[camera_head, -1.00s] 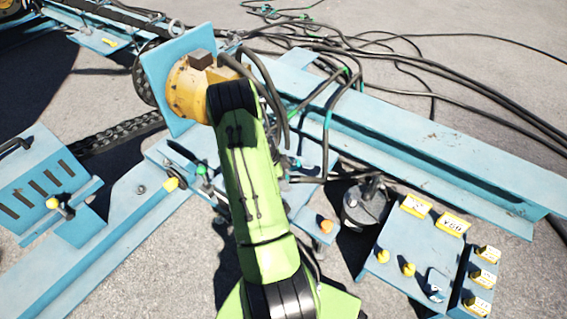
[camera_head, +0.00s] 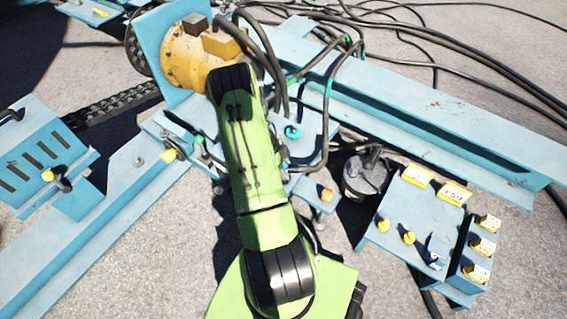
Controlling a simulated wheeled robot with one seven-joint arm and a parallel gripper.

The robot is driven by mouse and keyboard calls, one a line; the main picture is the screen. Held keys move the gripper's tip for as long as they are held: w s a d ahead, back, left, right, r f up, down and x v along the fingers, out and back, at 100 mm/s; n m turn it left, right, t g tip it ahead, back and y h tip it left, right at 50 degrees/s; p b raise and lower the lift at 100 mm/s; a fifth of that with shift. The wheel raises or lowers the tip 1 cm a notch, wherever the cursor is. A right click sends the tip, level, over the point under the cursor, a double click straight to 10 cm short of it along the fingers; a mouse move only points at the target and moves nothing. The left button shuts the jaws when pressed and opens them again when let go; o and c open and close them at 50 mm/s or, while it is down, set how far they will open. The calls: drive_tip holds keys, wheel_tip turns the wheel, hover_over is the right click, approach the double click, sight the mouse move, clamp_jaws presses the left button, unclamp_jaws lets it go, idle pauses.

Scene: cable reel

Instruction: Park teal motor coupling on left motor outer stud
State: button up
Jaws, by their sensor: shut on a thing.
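My green arm (camera_head: 250,165) reaches up the middle of the view, and its far end bends away below a black joint beside the yellow motor. My gripper is hidden behind the arm, so its jaws and anything in them do not show. A teal ring-shaped end (camera_head: 292,132) shows just right of the arm over the blue bench plate (camera_head: 312,122); I cannot tell whether it is the motor coupling or sits on a stud. A green-ended fitting (camera_head: 199,140) and a yellow knob (camera_head: 170,155) are left of the arm. The outer stud cannot be made out for certain.
The yellow motor (camera_head: 190,55) stands against a blue upright plate. Black cables (camera_head: 350,60) cross the beam (camera_head: 440,120) at upper right. An orange knob (camera_head: 327,195), a dark round base (camera_head: 365,178) and a tagged panel (camera_head: 415,215) lie right of my arm.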

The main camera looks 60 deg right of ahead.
drive_tip(key=shift+f, duration=0.5)
idle(0.5)
drive_tip(key=o, duration=1.2)
drive_tip(key=shift+o, duration=0.2)
